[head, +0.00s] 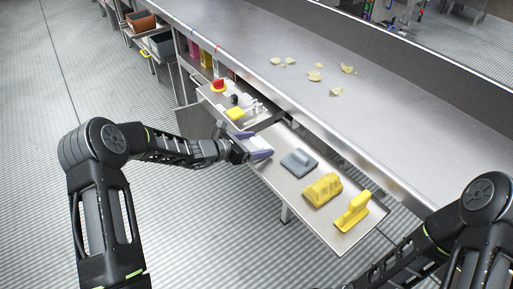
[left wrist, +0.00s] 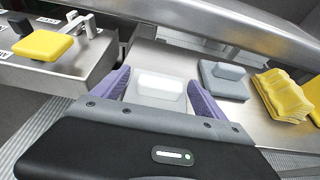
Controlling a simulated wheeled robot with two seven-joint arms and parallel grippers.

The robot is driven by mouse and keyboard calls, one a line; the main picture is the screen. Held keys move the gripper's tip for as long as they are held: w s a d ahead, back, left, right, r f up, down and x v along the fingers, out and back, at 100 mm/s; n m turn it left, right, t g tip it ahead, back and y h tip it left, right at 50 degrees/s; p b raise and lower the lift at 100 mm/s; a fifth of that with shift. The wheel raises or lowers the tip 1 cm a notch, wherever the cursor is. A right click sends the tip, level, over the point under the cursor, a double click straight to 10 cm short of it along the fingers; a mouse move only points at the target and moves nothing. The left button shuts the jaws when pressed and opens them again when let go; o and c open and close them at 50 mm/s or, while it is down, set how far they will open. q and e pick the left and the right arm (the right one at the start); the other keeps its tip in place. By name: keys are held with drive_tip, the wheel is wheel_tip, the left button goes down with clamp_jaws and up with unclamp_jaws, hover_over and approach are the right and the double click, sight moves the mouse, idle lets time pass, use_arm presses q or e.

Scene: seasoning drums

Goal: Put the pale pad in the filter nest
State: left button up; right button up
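The pale pad (left wrist: 161,88), with a raised white grip block, lies at the left end of a steel tray in the left wrist view. In the head view, only a little of it shows between the fingers. My left gripper (head: 261,146) has its purple fingers on either side of the pad, apart, with a narrow gap seeming to show beside the grip block. A small side station (left wrist: 60,68) with labels and upright metal parts holds a yellow pad (left wrist: 43,45). I cannot tell which part is the filter nest. My right gripper is outside the views.
On the tray (head: 335,236) are a grey pad with a grip (head: 299,162), a yellow ridged block (head: 322,189) and a yellow handled tool (head: 352,211). A red button (head: 217,86) is on the station. The steel counter (head: 300,55) behind holds several pale chips.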

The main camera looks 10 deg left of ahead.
sight(256, 141)
use_arm(q)
drive_tip(key=c, duration=1)
drive_tip(key=shift+o, duration=0.2)
drive_tip(key=shift+r, duration=0.1)
wheel_tip(256, 141, up, 10)
drive_tip(key=shift+f, duration=0.1)
